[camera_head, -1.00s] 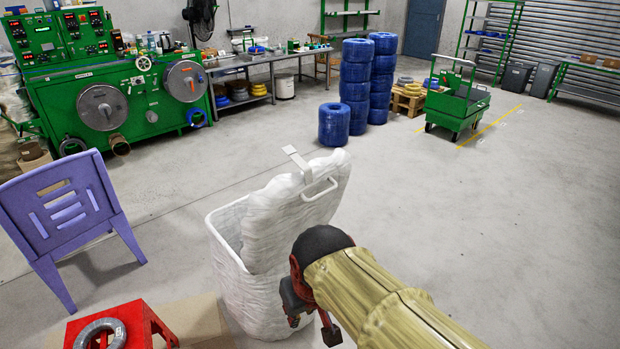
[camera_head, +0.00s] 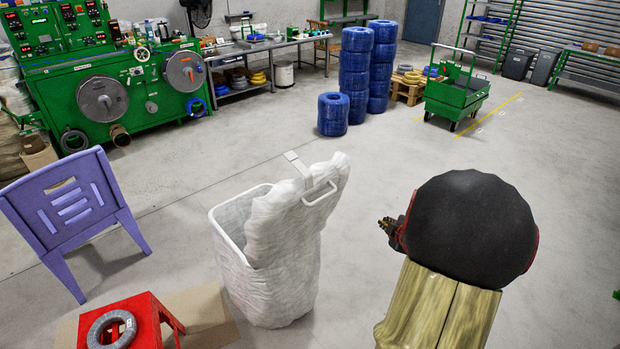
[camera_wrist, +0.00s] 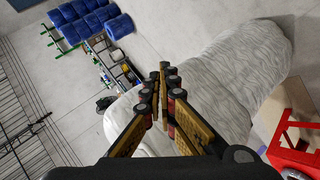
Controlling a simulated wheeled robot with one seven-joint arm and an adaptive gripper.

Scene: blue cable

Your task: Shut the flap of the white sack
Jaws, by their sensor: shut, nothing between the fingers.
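The white sack (camera_head: 268,290) stands upright on the floor in the middle of the head view. Its flap (camera_head: 290,210) is raised and tilted up at the right side, with a white handle (camera_head: 319,194) and a strap on it. The sack's mouth is open at the left. My gripper (camera_head: 385,224) is to the right of the flap, apart from it in the head view, and partly hidden behind my dark wrist. In the wrist view my gripper (camera_wrist: 162,72) has its fingers together and empty, with the white sack (camera_wrist: 220,95) behind them.
A red stool (camera_head: 135,312) with a grey cable coil (camera_head: 112,330) stands left of the sack, near a purple chair (camera_head: 70,215). Blue cable coils (camera_head: 356,75) are stacked behind. A green cart (camera_head: 455,95) is at the back right. The floor right of the sack is clear.

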